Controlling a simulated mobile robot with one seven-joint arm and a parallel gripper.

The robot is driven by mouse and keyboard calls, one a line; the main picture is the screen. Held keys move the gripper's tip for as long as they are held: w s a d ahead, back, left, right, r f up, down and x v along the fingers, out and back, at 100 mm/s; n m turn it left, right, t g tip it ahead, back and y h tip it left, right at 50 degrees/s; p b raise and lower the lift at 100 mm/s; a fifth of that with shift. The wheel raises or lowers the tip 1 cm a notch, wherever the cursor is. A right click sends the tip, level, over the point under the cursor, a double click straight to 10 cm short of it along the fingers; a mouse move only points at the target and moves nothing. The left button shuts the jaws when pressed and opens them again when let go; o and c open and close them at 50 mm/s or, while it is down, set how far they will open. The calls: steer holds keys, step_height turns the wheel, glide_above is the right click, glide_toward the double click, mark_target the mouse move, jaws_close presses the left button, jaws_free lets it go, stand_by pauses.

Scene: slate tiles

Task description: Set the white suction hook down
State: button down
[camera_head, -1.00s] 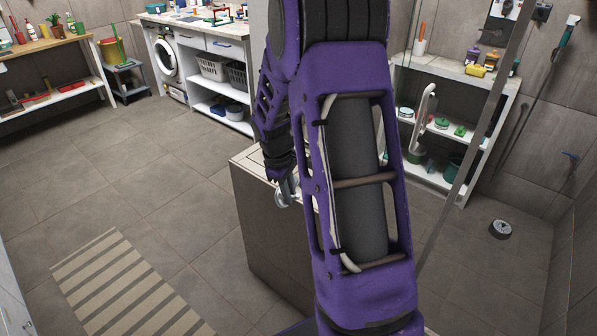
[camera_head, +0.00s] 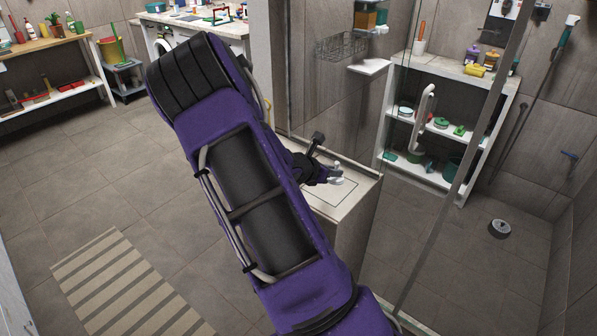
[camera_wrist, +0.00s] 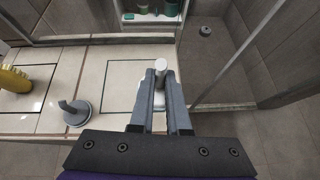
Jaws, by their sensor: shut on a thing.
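The white suction hook (camera_wrist: 161,66) is between the fingertips of my gripper (camera_wrist: 160,78) in the wrist view. Its pale cylindrical end sticks out past the fingers, and the fingers hide part of the rest. In the head view my gripper (camera_head: 325,175) is over the pale tiled ledge (camera_head: 350,205), with the small white hook (camera_head: 337,172) at its tip. A thin dark rectangular outline on the ledge (camera_wrist: 104,75) lies under and around the gripper. I cannot tell whether the hook touches the ledge.
A grey suction hook (camera_wrist: 76,112) stands on the ledge left of my gripper, with a yellow object (camera_wrist: 14,79) farther left. A glass panel edge (camera_head: 455,190) rises right of the ledge. A white shelf (camera_head: 455,75) with bathroom items stands behind.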

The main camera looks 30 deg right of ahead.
mark_target(334, 201)
steer(key=shift+w+d+f+n+t+h, duration=0.1)
steer(key=shift+w+d+n+t+h, duration=0.1)
steer(key=shift+d+n+t, duration=0.3)
steer(key=shift+w+d+f+n+t+h, duration=0.1)
steer(key=shift+d+n+t+h, duration=0.1)
steer(key=shift+d+n+t, duration=0.25)
steer(key=shift+w+d+f+n+t, duration=0.1)
steer(key=shift+w+d+n+t, duration=0.1)
steer(key=shift+n+t, duration=0.25)
steer(key=shift+w+d+f+n+t, duration=0.15)
steer(key=shift+n+t, duration=0.15)
steer(key=shift+t, duration=0.2)
step_height(334, 201, down, 10)
steer(key=shift+w+r+b, duration=0.1)
steer(key=shift+b, duration=0.55)
steer(key=c, duration=0.9)
jaws_free()
steer(key=p+v, duration=0.1)
steer(key=v, duration=1.1)
